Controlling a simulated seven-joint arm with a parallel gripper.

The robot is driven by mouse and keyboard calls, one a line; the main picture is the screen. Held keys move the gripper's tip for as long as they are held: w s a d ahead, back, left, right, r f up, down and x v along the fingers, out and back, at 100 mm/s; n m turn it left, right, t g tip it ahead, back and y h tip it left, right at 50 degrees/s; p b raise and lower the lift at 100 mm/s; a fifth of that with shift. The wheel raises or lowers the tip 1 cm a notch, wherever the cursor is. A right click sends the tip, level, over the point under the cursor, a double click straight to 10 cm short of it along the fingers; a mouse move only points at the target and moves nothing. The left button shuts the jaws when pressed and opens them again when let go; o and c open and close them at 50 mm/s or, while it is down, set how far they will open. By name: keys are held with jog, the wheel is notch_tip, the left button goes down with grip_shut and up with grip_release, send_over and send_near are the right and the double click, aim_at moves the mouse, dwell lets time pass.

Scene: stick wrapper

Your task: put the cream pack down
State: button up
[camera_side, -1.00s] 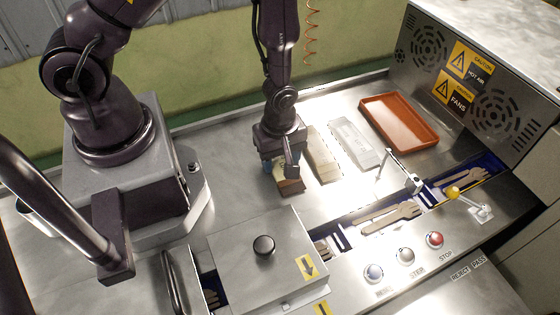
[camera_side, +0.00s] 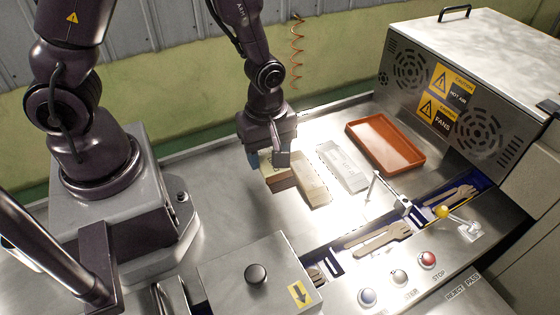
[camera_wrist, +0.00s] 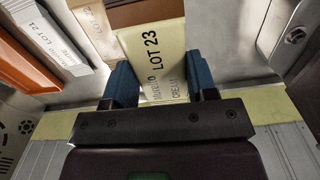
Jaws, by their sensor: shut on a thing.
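The cream pack (camera_wrist: 155,55), printed LOT 23 and CREAM, sits between the two blue fingertips of my gripper (camera_wrist: 158,85) in the wrist view. My gripper (camera_side: 268,160) is shut on it. In the side view the pack (camera_side: 281,182) shows below the fingers with a shaded, brownish end, and part of it is hidden by them. It is left of a beige pack (camera_side: 311,180) lying on the metal worktop. I cannot tell whether the cream pack touches the worktop.
A white pack (camera_side: 343,166), marked LOT 21 in the wrist view (camera_wrist: 50,42), lies right of the beige pack. An orange tray (camera_side: 385,166) is farther right. A lidded metal box (camera_side: 255,277) stands in front. Bare worktop (camera_side: 225,200) lies left of my gripper.

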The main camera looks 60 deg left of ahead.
jog(key=shift+r, duration=0.3)
jog(key=shift+a+f, duration=0.15)
jog(key=shift+f, duration=0.05)
jog(key=w+r, duration=0.2)
jog(key=w, duration=0.7)
jog(key=w+r, duration=0.2)
jog(key=w, duration=0.7)
send_over(384, 144)
jog(key=s, duration=0.2)
jog(key=shift+m, duration=0.3)
jog(key=f, duration=0.8)
jog(key=shift+w+f, duration=0.15)
jog(key=shift+w, duration=0.1)
jog(key=shift+w+f, duration=0.55)
jog(key=shift+w+f, duration=0.2)
jog(key=shift+f, duration=1.5)
